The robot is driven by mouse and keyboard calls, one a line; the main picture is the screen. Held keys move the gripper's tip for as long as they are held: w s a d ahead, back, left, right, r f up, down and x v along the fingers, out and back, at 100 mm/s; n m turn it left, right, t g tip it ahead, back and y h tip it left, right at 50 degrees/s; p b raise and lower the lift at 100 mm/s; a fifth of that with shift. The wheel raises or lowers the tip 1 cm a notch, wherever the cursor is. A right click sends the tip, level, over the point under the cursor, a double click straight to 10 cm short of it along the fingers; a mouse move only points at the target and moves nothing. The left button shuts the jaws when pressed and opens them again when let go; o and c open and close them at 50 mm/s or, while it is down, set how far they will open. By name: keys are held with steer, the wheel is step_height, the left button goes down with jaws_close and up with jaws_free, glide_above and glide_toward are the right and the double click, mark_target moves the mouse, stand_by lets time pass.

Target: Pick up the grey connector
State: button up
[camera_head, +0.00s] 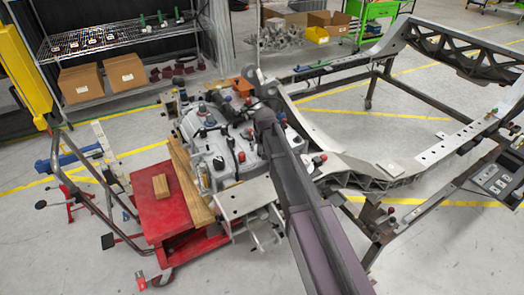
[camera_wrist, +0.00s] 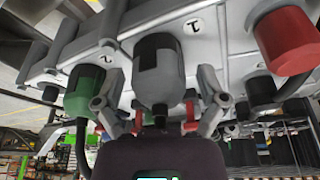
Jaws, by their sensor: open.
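The grey connector (camera_wrist: 160,62), a rounded grey body with a dark patch on its side, is in the middle of the wrist view, in front of a pale metal housing (camera_wrist: 210,45). My gripper (camera_wrist: 156,105) is open, with one finger on each side of the connector's lower part. I cannot tell whether either finger touches it. A green connector (camera_wrist: 86,88) is to the left and a red one (camera_wrist: 285,40) to the right. In the head view my arm covers part of the housing (camera_head: 205,150), and I cannot make out the grey connector clearly.
A red cart (camera_head: 158,212) with wooden blocks (camera_head: 160,187) stands left of the housing. A metal chassis frame (camera_head: 340,155) extends right. Shelving with cardboard boxes (camera_head: 80,82) stands behind. Other connectors and cables crowd near my fingers.

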stand_by(0.3)
steer(key=c, duration=1.2)
steer(key=shift+r, duration=0.25)
step_height(320, 180, up, 3)
steer(key=p, duration=0.3)
steer(key=s+d, duration=0.2)
steer(key=s, duration=0.2)
steer(key=s+d+r+p, duration=0.1)
steer(key=s+d, duration=0.1)
steer(key=s, duration=0.3)
steer(key=s+d+p, duration=0.1)
steer(key=s+d, duration=0.2)
steer(key=s, duration=0.2)
steer(key=shift+s+r, duration=0.25)
steer(key=shift+r, duration=0.05)
steer(key=shift+s, duration=0.1)
